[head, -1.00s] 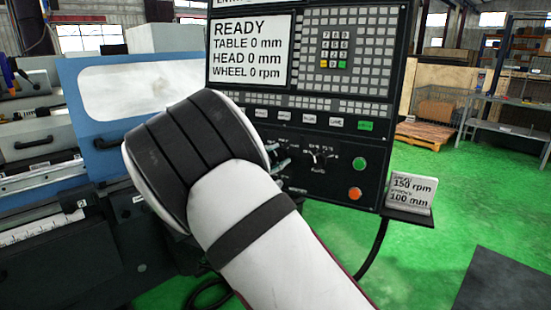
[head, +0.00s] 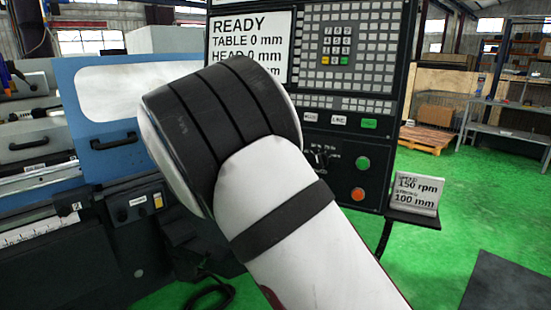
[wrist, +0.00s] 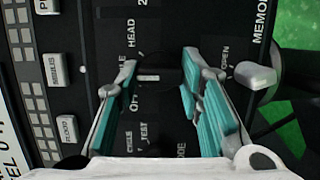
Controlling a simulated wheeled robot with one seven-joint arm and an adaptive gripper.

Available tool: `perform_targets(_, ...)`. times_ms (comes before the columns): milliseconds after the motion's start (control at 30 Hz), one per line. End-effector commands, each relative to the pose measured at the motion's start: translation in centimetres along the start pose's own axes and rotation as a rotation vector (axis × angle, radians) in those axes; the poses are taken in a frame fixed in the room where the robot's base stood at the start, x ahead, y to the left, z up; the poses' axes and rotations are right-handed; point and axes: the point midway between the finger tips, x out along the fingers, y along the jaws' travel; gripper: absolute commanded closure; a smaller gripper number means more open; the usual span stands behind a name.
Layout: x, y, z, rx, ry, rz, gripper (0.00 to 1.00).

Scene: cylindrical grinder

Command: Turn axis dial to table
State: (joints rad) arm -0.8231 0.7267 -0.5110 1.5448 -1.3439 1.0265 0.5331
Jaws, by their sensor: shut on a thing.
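The axis dial (wrist: 165,74) is a dark round knob on the black control panel (wrist: 100,25). In the wrist view it sits between my fingertips, with OFF and HEAD lettering beside it. My gripper (wrist: 160,70) is shut on the dial, one teal-padded finger on each side. In the head view my arm hides the gripper and this dial. The screen (head: 250,30) on the control panel (head: 400,60) reads READY and TABLE 0 mm; its lower lines are partly covered.
A pale knob (wrist: 256,75) by the OPEN label stands close to my right finger. Green (head: 362,163) and orange (head: 357,194) buttons are on the panel. The blue machine door (head: 115,110) is left.

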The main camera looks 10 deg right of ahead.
Motion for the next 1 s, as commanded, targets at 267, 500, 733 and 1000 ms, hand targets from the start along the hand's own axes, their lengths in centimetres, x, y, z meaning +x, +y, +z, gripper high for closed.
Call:
perform_targets(267,0.02,-0.10,0.03,0.016,-0.001,-0.007,0.94)
perform_targets(500,0.02,-0.11,0.03,0.015,-0.001,-0.006,0.61)
perform_targets(733,0.02,-0.06,0.02,0.015,0.000,-0.006,0.46)
perform_targets(1000,-0.84,-0.03,-0.06,0.015,0.002,-0.006,0.46)
